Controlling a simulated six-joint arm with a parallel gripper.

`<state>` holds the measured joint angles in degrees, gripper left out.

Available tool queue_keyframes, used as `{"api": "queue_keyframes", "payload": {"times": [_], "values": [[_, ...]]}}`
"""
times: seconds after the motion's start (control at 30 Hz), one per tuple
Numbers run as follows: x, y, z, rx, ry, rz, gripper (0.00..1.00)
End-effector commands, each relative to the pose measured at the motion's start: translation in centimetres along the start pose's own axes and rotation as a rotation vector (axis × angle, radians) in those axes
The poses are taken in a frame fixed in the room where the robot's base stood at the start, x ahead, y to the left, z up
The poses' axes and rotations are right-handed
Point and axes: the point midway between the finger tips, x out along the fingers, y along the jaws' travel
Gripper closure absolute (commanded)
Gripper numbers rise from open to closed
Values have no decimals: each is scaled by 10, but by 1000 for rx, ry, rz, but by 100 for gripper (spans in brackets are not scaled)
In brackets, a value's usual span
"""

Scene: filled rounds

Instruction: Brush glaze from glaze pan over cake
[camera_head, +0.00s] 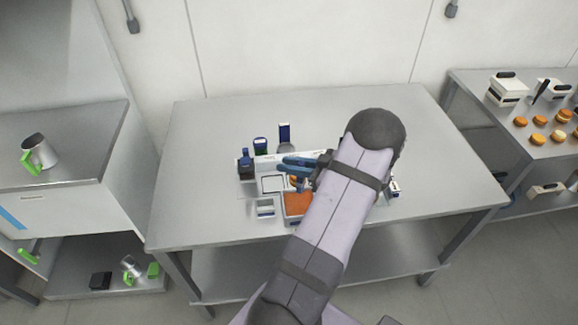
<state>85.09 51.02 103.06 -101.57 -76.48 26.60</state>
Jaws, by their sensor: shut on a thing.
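An orange-brown slab, which looks like the cake (297,204), lies near the front middle of the steel table, partly hidden by my arm. My gripper (303,177) is just above and behind it, small in view and partly covered by my wrist. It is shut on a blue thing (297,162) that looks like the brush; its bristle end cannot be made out. A small pale grey container (265,208) stands left of the cake. I cannot tell which of the two is the glaze pan.
A small white item (394,187) is right of my arm. The left, right and back of the table (205,150) are clear.

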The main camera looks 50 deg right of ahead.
Motion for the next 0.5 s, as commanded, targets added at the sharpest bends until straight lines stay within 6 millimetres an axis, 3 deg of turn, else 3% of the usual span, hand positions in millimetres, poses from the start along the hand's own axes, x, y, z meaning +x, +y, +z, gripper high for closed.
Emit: {"api": "queue_keyframes", "payload": {"times": [0.5], "values": [[11,0,34,0,0,-1,100]]}}
